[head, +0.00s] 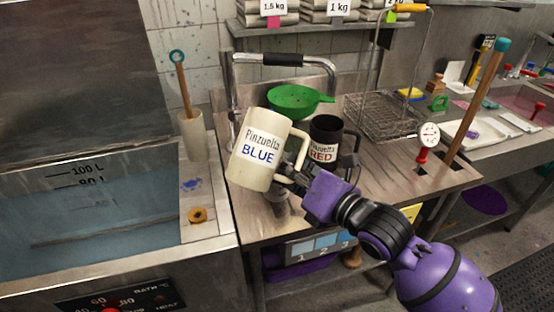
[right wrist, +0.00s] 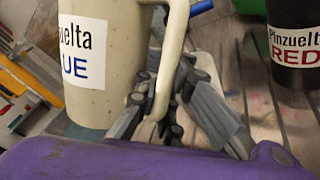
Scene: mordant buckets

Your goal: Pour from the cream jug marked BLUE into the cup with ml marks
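The cream jug marked BLUE (head: 262,150) is in the middle of the head view, above the metal bench, leaning slightly. My right gripper (head: 291,172) is shut on its handle, and the right wrist view shows the fingers around the handle (right wrist: 176,40). The jug's body (right wrist: 100,95) stands left of the fingers in that view. The inside of the jug does not show. I cannot make out a cup with ml marks in either view; the jug and gripper cover part of the bench. My left gripper is not in view.
A black jug marked RED (head: 325,137) stands close behind my right gripper. A green strainer (head: 296,101) is behind the cream jug. A wire basket (head: 384,117) stands at the back right. A water bath (head: 90,225) is left. The bench's right front is fairly clear.

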